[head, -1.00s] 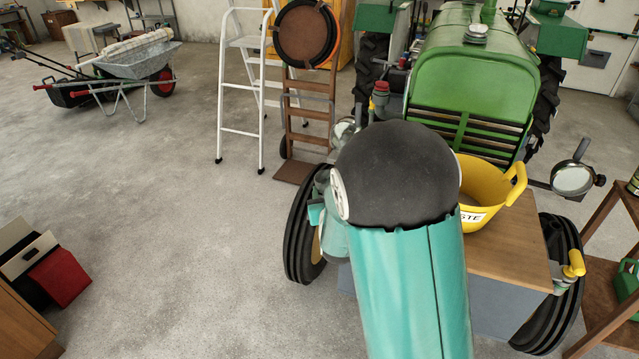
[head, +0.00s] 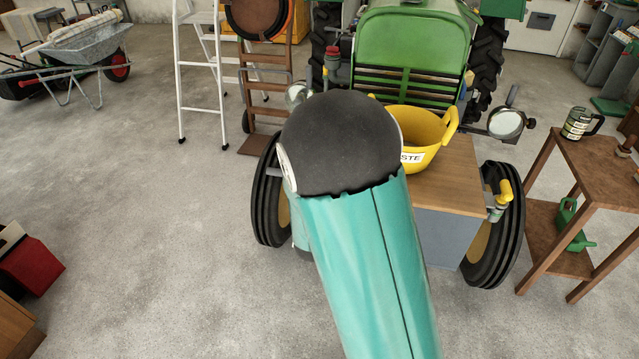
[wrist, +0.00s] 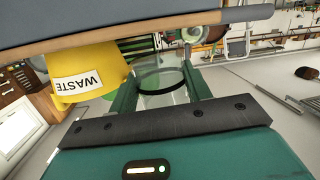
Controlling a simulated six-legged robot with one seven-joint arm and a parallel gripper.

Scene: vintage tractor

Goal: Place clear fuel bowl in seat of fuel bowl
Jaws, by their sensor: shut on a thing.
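My gripper (wrist: 161,88) shows in the wrist view with its two green fingers closed on the sides of the clear fuel bowl (wrist: 161,80). The bowl is see-through with a dark rim band, and it is held off any surface. In the head view my own arm hides the gripper and the bowl. The green tractor (head: 412,45) stands ahead of me, its front towards me. I cannot make out the seat of the fuel bowl in either view.
A yellow WASTE tub (head: 420,140) stands on a wooden-topped box (head: 450,185) before the tractor; it also shows in the wrist view (wrist: 85,75). A brown side table (head: 590,165) bears a can. A white stepladder (head: 200,70) stands left.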

